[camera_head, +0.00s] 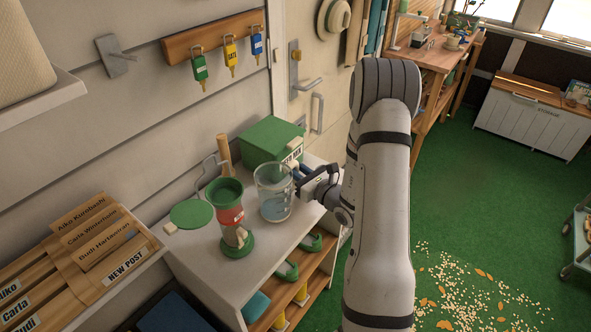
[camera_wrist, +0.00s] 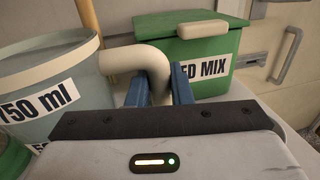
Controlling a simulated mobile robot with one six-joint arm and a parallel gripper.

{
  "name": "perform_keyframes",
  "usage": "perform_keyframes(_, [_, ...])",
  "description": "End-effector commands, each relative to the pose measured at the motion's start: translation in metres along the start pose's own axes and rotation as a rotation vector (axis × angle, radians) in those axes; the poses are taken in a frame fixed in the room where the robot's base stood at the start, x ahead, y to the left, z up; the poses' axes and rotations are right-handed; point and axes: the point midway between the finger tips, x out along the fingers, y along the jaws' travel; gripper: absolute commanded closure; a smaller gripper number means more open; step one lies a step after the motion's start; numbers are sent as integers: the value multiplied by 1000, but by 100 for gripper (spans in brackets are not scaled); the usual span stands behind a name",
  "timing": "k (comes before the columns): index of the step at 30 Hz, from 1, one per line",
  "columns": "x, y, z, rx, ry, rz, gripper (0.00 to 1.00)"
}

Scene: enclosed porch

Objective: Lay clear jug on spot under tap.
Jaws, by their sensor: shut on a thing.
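The clear jug (camera_head: 273,193) is upright at the white cabinet top, bluish low inside; I cannot tell whether it touches the top. In the wrist view the jug (camera_wrist: 60,85) is at the left, with a "750 ml" label and a pale curved handle (camera_wrist: 140,56). My gripper (camera_head: 300,178) is at the jug's right side. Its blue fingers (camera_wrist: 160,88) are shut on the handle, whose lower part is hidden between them. A pale upright fitting (camera_head: 401,14), possibly the tap, stands on the far wooden bench; the spot under it cannot be made out.
A green seed mix box (camera_head: 270,142) stands close behind the jug. A red and green canister (camera_head: 228,212) and a green disc (camera_head: 191,214) are to its left on the cabinet top (camera_head: 205,258). Seeds (camera_head: 470,290) litter the green floor; the floor (camera_head: 455,180) beyond is clear.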

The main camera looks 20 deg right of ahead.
Motion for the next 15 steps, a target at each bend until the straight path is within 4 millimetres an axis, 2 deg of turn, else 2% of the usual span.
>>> perform_keyframes(3, [0, 0, -4, 0, -1, 0, 100])
perform_keyframes(4, [0, 0, -3, 0, 0, 0, 79])
perform_keyframes(6, [0, 0, -2, 0, 0, 0, 73])
perform_keyframes(11, [0, 0, -2, 0, 0, -1, 60])
perform_keyframes(15, [0, -1, -2, 0, 0, -1, 59])
